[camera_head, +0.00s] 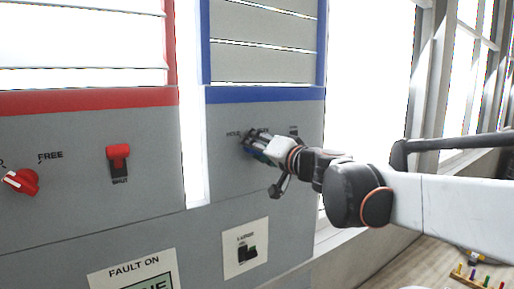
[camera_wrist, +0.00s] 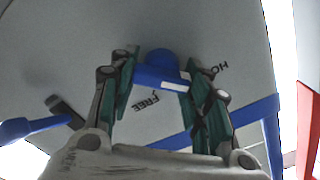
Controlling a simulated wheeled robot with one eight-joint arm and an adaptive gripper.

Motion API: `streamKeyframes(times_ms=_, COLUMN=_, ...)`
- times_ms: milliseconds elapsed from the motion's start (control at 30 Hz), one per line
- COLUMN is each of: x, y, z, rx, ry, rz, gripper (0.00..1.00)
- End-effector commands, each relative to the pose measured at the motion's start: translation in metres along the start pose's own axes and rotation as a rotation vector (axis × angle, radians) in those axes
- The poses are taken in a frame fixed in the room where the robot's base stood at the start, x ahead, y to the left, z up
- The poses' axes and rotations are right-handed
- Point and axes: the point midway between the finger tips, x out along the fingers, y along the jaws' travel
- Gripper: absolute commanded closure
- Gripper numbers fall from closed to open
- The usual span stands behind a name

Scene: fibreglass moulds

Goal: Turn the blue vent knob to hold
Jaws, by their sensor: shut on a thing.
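The blue vent knob (camera_wrist: 158,60) shows in the wrist view on the grey panel, its bar across the space between my fingers. My gripper (camera_wrist: 161,78) is shut on it, one green-padded finger at each end of the bar. The word FREE is printed below the knob and HOLD, partly covered by a finger, to its right; I cannot tell exactly where the knob points. In the head view my gripper (camera_head: 254,145) is against the blue-trimmed panel (camera_head: 226,170), hides most of the knob, and sits right of the HOLD label.
A red knob (camera_head: 22,181) and a red switch (camera_head: 118,160) are on the red-trimmed panel at left. A black switch on a white plate (camera_head: 247,251) is below my gripper. A blue switch (camera_wrist: 35,128) is at left in the wrist view. Windows are at right.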

Motion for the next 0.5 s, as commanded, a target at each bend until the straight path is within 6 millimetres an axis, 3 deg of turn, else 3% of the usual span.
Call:
streamKeyframes(times_ms=267, x=-0.0004, y=0.0007, z=0.0012, rx=-0.003, ry=-0.001, rz=0.000, gripper=0.80)
streamKeyframes(times_ms=300, x=-0.0004, y=0.0007, z=0.0012, rx=-0.003, ry=-0.001, rz=0.000, gripper=0.49)
streamKeyframes(times_ms=367, x=-0.0003, y=0.0007, z=0.0010, rx=-0.003, ry=-0.001, rz=0.000, gripper=0.36)
streamKeyframes(times_ms=500, x=-0.0002, y=0.0005, z=0.0007, rx=-0.002, ry=-0.001, rz=0.000, gripper=0.35)
